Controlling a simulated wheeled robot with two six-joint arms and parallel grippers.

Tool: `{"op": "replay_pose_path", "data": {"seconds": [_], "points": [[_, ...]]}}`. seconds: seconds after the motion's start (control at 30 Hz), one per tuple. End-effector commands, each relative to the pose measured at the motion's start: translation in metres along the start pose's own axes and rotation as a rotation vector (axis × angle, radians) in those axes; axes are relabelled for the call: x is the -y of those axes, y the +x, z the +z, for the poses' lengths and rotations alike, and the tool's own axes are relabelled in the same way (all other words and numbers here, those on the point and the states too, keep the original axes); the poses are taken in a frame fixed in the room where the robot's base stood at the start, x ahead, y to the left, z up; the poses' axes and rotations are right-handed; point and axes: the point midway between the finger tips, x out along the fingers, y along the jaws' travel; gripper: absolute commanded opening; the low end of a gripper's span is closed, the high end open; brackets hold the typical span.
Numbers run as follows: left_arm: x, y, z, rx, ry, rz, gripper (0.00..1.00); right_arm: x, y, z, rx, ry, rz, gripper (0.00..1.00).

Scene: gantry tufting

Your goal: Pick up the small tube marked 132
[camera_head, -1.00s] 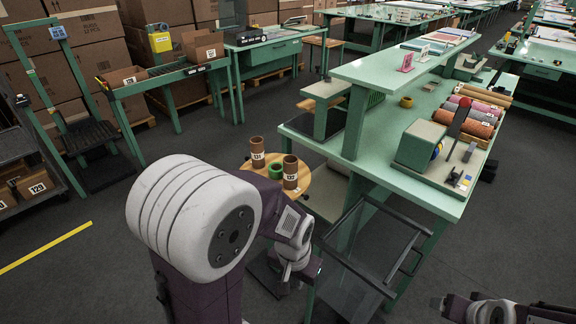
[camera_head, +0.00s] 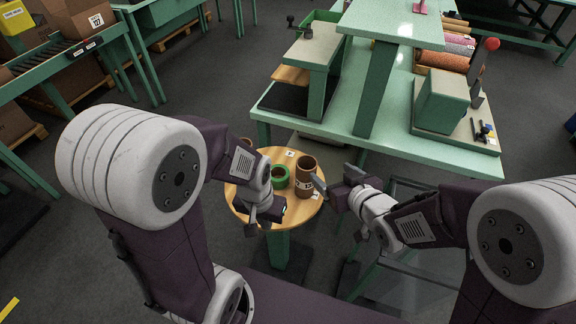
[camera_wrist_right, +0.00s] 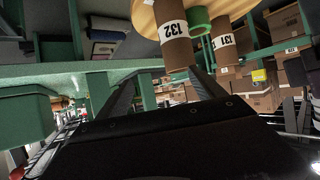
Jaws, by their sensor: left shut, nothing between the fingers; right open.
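The tube marked 132 (camera_head: 306,178) is a brown cylinder standing upright on a round wooden stool top (camera_head: 238,208). In the right wrist view, where the scene is upside down, the tube (camera_wrist_right: 174,48) shows its white 132 label. My right gripper (camera_head: 334,178) is open beside the tube, on its right; it also shows in the wrist view (camera_wrist_right: 160,80), with the tube beyond the fingertips, nearer the right-hand finger. I cannot tell whether they touch. My left gripper (camera_head: 264,213) is shut and empty over the stool's front left part.
A green ring-shaped roll (camera_head: 279,177) stands just left of the tube. Tube 131 (camera_wrist_right: 222,42) stands beyond it, mostly hidden by my left arm in the head view. A green workbench (camera_head: 385,148) rises close behind the stool. A frame stands at lower right.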

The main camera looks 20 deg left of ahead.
Motion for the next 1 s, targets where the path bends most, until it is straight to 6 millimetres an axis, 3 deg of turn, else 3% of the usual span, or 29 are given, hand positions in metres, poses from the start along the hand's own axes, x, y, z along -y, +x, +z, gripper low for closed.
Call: {"op": "replay_pose_path", "data": {"seconds": [0.1, 0.23, 0.33, 0.53, 0.77, 1.0], "points": [[0.0, 0.009, 0.001, 0.0, 0.0, 0.0, 0.0, 0.023, 0.008, 0.014, 0.017, -0.022, -0.049, 0.78], [0.0, 0.01, 0.001, 0.0, 0.0, 0.0, 0.0, 0.035, 0.009, 0.017, 0.022, -0.034, -0.073, 0.78], [0.0, 0.01, 0.001, 0.0, 0.0, 0.0, 0.0, 0.036, 0.011, 0.017, 0.022, -0.035, -0.075, 0.78], [0.0, 0.012, 0.001, 0.0, 0.0, 0.0, 0.0, 0.038, 0.04, 0.018, 0.024, -0.036, -0.075, 0.78], [0.0, 0.012, 0.001, 0.0, 0.0, 0.0, 0.0, 0.038, 0.053, 0.017, 0.022, -0.035, -0.074, 0.78], [0.0, 0.011, 0.001, 0.0, 0.0, 0.0, 0.0, 0.041, 0.094, 0.016, 0.022, -0.035, -0.073, 0.78]]}}
